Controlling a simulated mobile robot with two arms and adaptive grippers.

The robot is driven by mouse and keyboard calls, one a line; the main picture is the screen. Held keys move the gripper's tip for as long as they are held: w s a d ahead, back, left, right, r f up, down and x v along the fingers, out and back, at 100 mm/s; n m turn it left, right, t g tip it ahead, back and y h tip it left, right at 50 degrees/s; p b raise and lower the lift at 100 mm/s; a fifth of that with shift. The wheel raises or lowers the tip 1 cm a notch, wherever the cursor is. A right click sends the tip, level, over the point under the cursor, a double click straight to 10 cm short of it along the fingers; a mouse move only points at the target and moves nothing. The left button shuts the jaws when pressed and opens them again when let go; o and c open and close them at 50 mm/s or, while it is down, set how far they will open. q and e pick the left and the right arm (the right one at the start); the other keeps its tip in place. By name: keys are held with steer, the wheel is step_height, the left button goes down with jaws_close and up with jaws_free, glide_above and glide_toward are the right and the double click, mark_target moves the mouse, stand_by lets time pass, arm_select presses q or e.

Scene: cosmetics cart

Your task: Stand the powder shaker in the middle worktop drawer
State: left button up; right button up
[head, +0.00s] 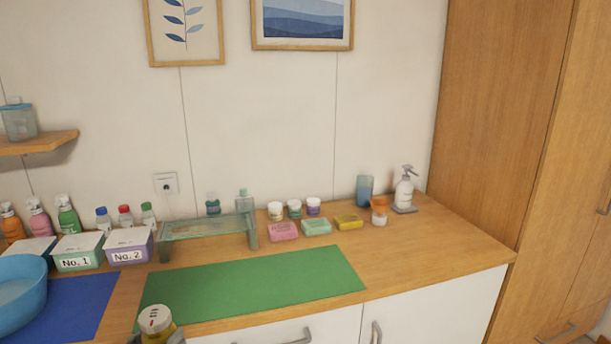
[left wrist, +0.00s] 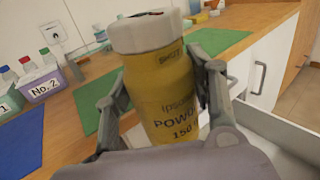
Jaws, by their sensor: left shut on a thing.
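The powder shaker (head: 155,321) is a yellow bottle with a whitish lid, at the bottom edge of the head view. In the left wrist view the shaker (left wrist: 163,90) fills the middle, roughly upright and slightly tilted. My left gripper (head: 156,337) is shut on its body, one finger on each side, in front of the worktop's front edge. In the left wrist view, a white drawer-like wall (left wrist: 275,130) stands out at the lower right, beyond the shaker. The drawer's inside is mostly hidden by the shaker and gripper. My right gripper is in neither view.
A green mat (head: 255,281) lies on the wooden worktop (head: 440,245), with a glassy riser (head: 205,228) behind it. Labelled tubs (head: 128,246), bottles and a blue bowl (head: 20,290) stand left. Jars, soaps and a pump bottle (head: 404,190) stand at the back right.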

arm_select(q)
steer(key=s+d+f+m+g+h, duration=0.1)
steer(key=s+d+f, duration=0.2)
steer(key=s+d, duration=0.45)
steer(key=s+d+f+m+h, duration=0.15)
steer(key=s+d, duration=0.25)
steer(key=s, duration=0.7)
steer(key=shift+w+a+r+n+t+y, duration=0.35)
steer(key=shift+w+a+n+y, duration=0.2)
steer(key=shift+n+y, duration=0.75)
steer(key=shift+w+a+r+n+t+y, duration=0.35)
steer(key=shift+w+n+y, duration=0.4)
steer(key=shift+y, duration=0.85)
steer(key=shift+w+a+r+n+t+y, duration=0.35)
steer(key=shift+a+n+y, duration=0.2)
steer(key=shift+n+y, duration=0.8)
